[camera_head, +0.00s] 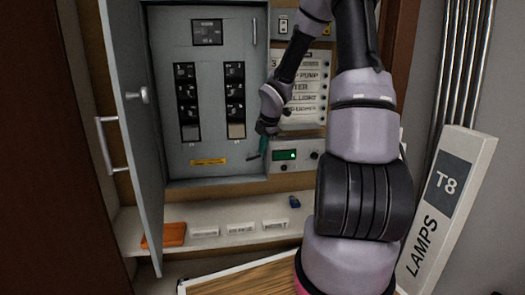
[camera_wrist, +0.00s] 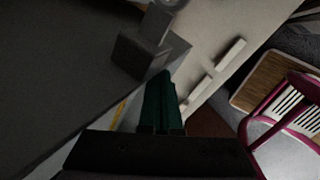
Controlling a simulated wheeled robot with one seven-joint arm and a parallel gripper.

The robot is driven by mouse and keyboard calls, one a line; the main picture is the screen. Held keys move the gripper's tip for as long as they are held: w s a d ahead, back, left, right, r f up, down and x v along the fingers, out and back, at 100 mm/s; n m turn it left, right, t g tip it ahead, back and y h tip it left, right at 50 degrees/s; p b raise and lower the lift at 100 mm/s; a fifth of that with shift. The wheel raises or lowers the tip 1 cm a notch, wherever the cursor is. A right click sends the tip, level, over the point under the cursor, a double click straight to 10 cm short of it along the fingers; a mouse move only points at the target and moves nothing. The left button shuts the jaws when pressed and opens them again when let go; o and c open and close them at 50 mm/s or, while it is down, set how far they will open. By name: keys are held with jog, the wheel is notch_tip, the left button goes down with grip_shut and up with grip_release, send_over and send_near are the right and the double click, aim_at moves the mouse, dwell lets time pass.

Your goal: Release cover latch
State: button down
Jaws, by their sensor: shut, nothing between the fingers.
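The grey electrical cabinet's inner cover (camera_head: 210,105) carries breakers and stands closed in the head view. A slim vertical handle (camera_head: 254,32) is at its upper right. My gripper (camera_head: 264,147) is at the cover's lower right edge and hides part of it. In the wrist view my gripper's dark green fingers (camera_wrist: 160,84) are together and empty. Their tips are close to a grey block-like fitting (camera_wrist: 142,52) with a rounded top, which looks like the latch. I cannot tell whether they touch it.
The outer cabinet door (camera_head: 133,120) stands open at left. Below is a shelf (camera_head: 215,215) with an orange case (camera_head: 164,235), several white blocks and a blue item (camera_head: 294,202). A meter (camera_head: 290,155) is right of my gripper. A lamp box (camera_head: 440,215) stands at right.

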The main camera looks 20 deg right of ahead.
jog(key=shift+r, duration=0.25)
jog(key=v, duration=1)
jog(key=shift+s+r, duration=0.15)
jog(key=shift+r, duration=0.2)
dwell(0.3)
